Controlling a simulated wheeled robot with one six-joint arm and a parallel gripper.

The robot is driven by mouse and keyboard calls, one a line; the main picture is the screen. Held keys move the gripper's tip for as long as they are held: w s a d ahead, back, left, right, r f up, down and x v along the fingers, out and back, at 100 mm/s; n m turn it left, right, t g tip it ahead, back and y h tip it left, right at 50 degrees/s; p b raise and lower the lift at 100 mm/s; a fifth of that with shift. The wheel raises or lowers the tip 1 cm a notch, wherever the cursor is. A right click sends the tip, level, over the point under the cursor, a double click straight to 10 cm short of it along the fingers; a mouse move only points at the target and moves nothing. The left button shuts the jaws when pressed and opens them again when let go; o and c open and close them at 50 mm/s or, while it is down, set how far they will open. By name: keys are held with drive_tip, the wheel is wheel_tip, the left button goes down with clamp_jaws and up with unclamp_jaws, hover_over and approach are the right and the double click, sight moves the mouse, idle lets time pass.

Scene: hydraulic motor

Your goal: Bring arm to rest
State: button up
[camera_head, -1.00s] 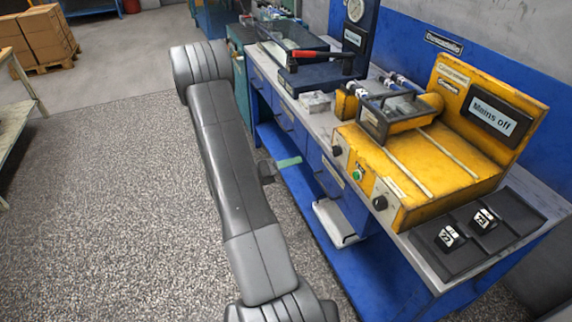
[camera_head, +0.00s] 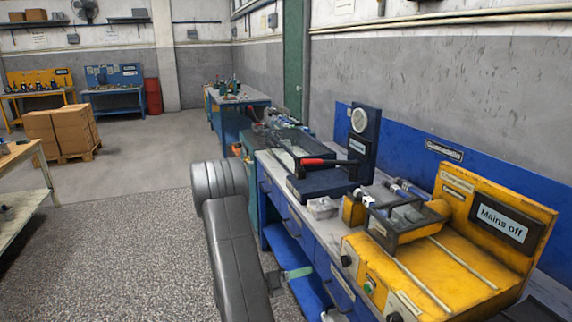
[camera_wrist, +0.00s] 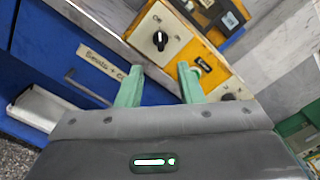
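My arm (camera_head: 235,250) rises from the bottom of the head view, with its grey elbow beside the left side of the workbench. In the wrist view my gripper (camera_wrist: 158,82) shows two green fingers standing apart, with nothing between them. It is in front of the blue bench drawers and below the yellow test unit. The yellow test unit (camera_head: 440,275) stands on the bench with a "Mains off" display (camera_head: 502,222).
The blue workbench (camera_head: 335,283) runs along the right wall. A dark press with a red-handled lever (camera_head: 325,162) stands on it. Boxes on a pallet (camera_head: 72,132) stand at the far left, near a table (camera_head: 22,155). The floor left of my arm is clear.

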sight(342, 261)
drive_tip(key=p+x, duration=0.1)
drive_tip(key=x, duration=1)
drive_tip(key=shift+d, duration=0.4)
drive_tip(key=shift+w+a, duration=0.1)
drive_tip(key=b+v, duration=0.1)
drive_tip(key=v, duration=1.3)
drive_tip(key=w+d+m+b, duration=0.1)
drive_tip(key=d+m, duration=0.2)
drive_tip(key=d, duration=0.1)
drive_tip(key=w+d+m+b, duration=0.1)
drive_tip(key=w+d+m, duration=0.1)
drive_tip(key=d, duration=0.3)
drive_tip(key=w+d+m+b, duration=0.1)
drive_tip(key=d+m+b, duration=0.1)
drive_tip(key=d+m, duration=0.2)
drive_tip(key=shift+w+d+m, duration=0.15)
drive_tip(key=shift+w+m, duration=0.1)
drive_tip(key=shift+m, duration=0.35)
drive_tip(key=shift+v, duration=1.9)
drive_tip(key=shift+r, duration=0.1)
